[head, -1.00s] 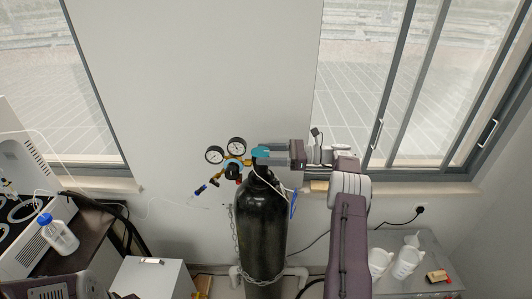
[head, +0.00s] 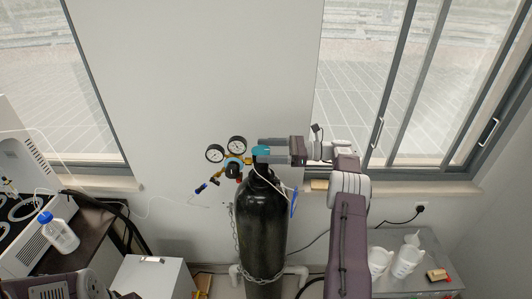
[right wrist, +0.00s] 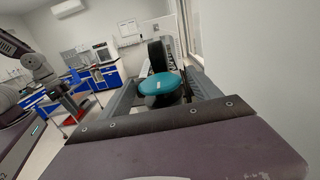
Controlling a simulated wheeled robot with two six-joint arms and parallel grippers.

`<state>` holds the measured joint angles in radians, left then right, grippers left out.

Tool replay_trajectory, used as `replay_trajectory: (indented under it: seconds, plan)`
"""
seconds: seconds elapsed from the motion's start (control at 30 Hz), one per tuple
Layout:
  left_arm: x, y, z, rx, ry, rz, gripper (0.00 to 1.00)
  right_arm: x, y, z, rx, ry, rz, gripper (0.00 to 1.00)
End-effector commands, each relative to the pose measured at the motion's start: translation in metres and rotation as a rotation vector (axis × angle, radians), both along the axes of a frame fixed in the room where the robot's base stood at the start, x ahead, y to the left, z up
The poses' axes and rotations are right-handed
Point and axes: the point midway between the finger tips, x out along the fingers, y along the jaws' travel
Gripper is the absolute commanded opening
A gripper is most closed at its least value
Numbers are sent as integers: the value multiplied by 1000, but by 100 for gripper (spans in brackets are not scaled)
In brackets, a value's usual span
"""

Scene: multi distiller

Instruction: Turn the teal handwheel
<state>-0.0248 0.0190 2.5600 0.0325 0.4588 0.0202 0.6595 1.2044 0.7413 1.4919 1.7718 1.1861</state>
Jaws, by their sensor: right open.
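My right gripper (head: 261,150) comes in from the right and is open, with one finger on the far side of the handwheel and the other on the near side. In the right wrist view the round teal handwheel (right wrist: 161,83) shows between the two spread fingers, with gaps beside it. I cannot tell if either finger touches it. My left arm shows only in part at the lower left of the head view; its fingers are not visible.
Two round gauges (head: 226,148) stand just left of the handwheel. A chain (head: 238,245) goes around the cylinder.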

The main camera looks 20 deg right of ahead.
Motion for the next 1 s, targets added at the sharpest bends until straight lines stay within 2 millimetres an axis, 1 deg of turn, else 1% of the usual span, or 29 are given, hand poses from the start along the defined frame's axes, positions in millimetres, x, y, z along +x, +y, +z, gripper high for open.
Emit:
replay_trajectory:
  seconds: [0.07, 0.17, 0.27, 0.37, 0.5, 0.6, 0.7, 0.8, 1.0]
  plan:
    - [0, 0, -10, 0, 0, 0, 36, 0, 0, 8, -3, -5, 0, 72]
    - [0, 0, -20, 0, 0, 0, 36, 0, 1, 30, -6, -10, 0, 72]
    - [0, 0, -33, 0, 0, 0, 36, -20, -13, 44, -3, -4, -5, 72]
    - [0, 0, -41, 0, 0, 0, 36, -42, -27, 60, -3, -5, -4, 72]
    - [0, 0, -45, 0, 0, 0, 36, -70, -45, 82, -3, -3, -3, 72]
    - [0, 0, -47, 0, 0, 0, 36, -84, -54, 94, -1, -3, -2, 72]
    - [0, 0, -47, 0, 0, 0, 36, -93, -59, 101, 0, -2, -1, 72]
    - [0, 0, -47, 0, 0, 0, 36, -98, -62, 104, 0, -1, -1, 72]
    - [0, 0, -47, 0, 0, 0, 36, -99, -62, 105, 0, -1, 0, 72]
